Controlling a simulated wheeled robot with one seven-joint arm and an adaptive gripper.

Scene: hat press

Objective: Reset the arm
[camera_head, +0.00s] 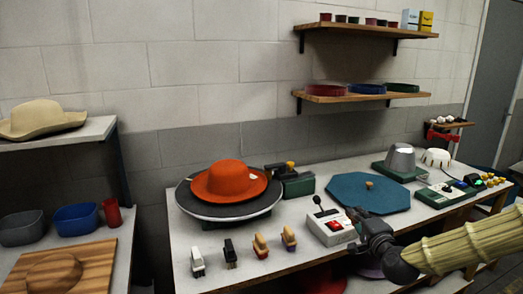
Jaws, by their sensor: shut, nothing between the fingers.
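My arm (465,243) comes in from the lower right in a pale yellow-green cover. My dark gripper (362,242) is at its end, shut and empty. It is just right of a white and grey control box (320,232) with a red button and a black lever. In this view the gripper overlaps the box's right side; I cannot tell whether they touch. Small details of the fingers are too dark to make out.
The white workbench (215,240) holds an orange hat (229,181) on a dark round plate, a blue octagonal plate (368,192), several small brushes, a grey metal dome (400,158) and a second control panel (447,193). Wall shelves (365,33) hang behind. A side table stands left.

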